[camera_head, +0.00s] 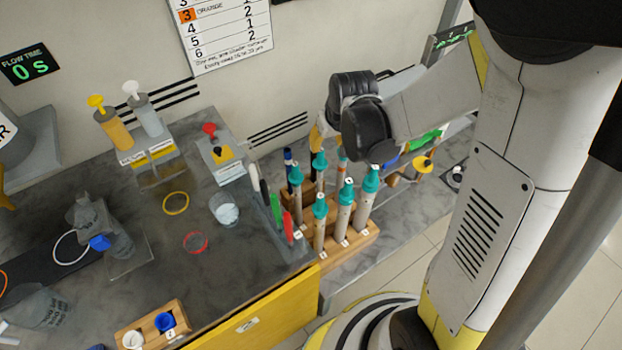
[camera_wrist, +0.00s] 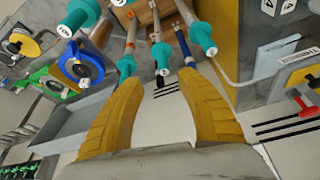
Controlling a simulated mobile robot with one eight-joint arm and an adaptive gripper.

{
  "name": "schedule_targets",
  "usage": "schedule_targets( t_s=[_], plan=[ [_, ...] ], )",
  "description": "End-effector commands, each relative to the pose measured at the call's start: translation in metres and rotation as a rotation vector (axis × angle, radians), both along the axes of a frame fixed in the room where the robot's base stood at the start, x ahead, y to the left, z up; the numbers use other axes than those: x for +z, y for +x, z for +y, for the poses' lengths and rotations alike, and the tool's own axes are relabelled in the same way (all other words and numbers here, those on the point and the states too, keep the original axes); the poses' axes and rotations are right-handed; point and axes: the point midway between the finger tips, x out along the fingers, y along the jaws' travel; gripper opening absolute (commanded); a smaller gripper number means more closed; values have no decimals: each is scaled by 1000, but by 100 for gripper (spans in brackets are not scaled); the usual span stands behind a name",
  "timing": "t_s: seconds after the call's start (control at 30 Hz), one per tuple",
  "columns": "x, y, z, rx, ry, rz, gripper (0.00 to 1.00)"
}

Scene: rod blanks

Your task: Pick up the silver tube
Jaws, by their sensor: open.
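Several silver-grey tubes with teal caps stand upright in a wooden rack (camera_head: 362,241); I cannot tell which one is the task's silver tube. The front row includes tubes at the left (camera_head: 319,232), middle (camera_head: 342,219) and right (camera_head: 363,210). In the wrist view, a capped tube (camera_wrist: 160,57) shows beyond and between my fingers, with others around it. My gripper (camera_wrist: 164,72) is open, its two yellow fingers apart with nothing held. In the head view, my gripper is above the back of the rack, mostly hidden by my dark wrist.
A blue-capped pen-like rod (camera_head: 288,160) stands at the rack's back left. Green and red markers (camera_head: 287,226) stand just left of the rack. A clear beaker (camera_head: 224,209) sits farther left on the grey counter. A yellow disc-topped item (camera_head: 424,164) is to the right. The wall is close behind.

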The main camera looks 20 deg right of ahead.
Motion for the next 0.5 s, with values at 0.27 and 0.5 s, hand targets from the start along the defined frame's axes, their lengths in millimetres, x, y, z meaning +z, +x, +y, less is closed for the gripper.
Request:
schedule_targets(
  t_s=[0.27,0.5],
  plan=[
    [-27,11,2,0,0,-1,43],
    [-57,24,9,2,-1,-1,43]
  ],
)
